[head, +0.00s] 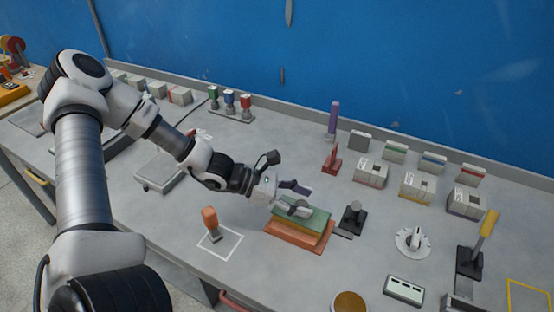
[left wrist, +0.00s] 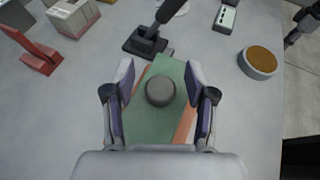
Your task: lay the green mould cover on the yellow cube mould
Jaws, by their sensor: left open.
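The green mould cover (head: 310,218) is a flat green slab with a round grey knob on top. It lies on an orange-brown block (head: 290,235), turned slightly against it in the left wrist view. My left gripper (head: 295,197) is open over the cover. In the left wrist view its fingers (left wrist: 163,100) stand either side of the knob, with gaps on both sides. The fingers hide part of the cover in the head view. A pale box with a yellow band low down (head: 417,187), apparently the yellow cube mould, stands at the right between two similar boxes.
A black-based lever stand (head: 352,217) is close right of the block. An orange-handled tool (head: 210,222) stands in a white outline at left. A red stand (head: 332,158) is behind. A yellow-handled press (head: 472,260) and white dial (head: 413,242) are at right.

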